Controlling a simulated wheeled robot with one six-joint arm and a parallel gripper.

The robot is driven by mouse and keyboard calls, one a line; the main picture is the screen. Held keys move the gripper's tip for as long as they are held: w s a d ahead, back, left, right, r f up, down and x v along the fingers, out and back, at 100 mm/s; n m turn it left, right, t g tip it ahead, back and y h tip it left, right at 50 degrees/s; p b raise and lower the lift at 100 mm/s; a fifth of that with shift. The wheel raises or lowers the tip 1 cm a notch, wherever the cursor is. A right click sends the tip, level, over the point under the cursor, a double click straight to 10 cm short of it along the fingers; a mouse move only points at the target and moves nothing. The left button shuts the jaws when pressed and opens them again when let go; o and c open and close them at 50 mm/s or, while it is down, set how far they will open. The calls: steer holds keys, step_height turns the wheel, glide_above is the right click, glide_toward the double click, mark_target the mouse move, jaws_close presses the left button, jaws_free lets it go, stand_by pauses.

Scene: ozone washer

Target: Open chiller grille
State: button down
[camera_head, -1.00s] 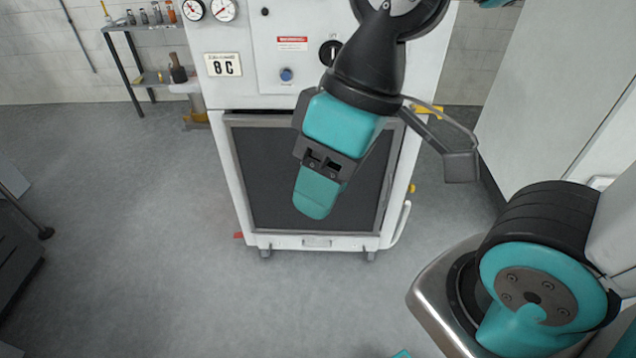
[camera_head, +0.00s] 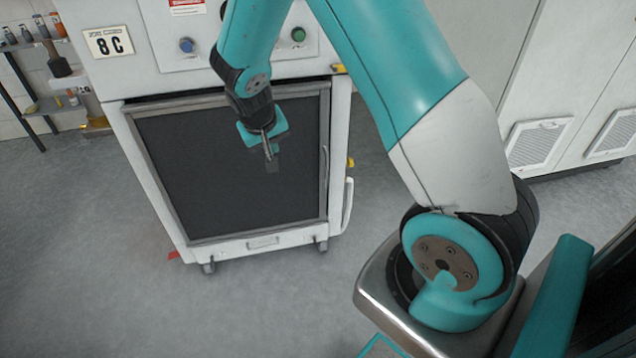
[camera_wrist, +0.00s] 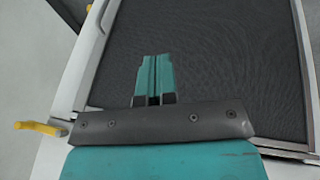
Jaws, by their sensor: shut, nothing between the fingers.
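The chiller grille (camera_head: 235,165) is a dark mesh panel in a grey frame on the front of the white machine. It sits flush and looks closed. A thin upright handle (camera_head: 325,168) shows on the right side of its frame. My gripper (camera_head: 268,152) is in front of the upper right part of the grille, left of the handle. In the wrist view its teal fingers (camera_wrist: 156,70) are together and empty, over the dark mesh (camera_wrist: 220,50). I cannot tell how far the fingertips are from the mesh.
A yellow lever (camera_wrist: 40,127) shows at the lower left of the wrist view. A white rail (camera_head: 347,205) runs down the machine's right side. A shelf with bottles (camera_head: 45,90) stands at the left. White cabinets (camera_head: 570,90) stand at the right. Floor in front is clear.

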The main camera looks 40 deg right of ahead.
steer(key=w+d+f+m+h+b, duration=0.2)
steer(key=d+f+h, duration=0.1)
steer(key=d+f, duration=0.7)
steer(key=b, duration=0.1)
glide_toward(319, 166)
step_height(319, 166, down, 4)
steer(key=s, duration=0.1)
steer(key=shift+s+d+r, duration=0.1)
steer(key=shift+s+d, duration=0.05)
steer(key=shift+d, duration=0.35)
steer(key=shift+s+d+r, duration=0.1)
steer(key=shift+s+d, duration=0.05)
steer(key=shift+d, duration=0.4)
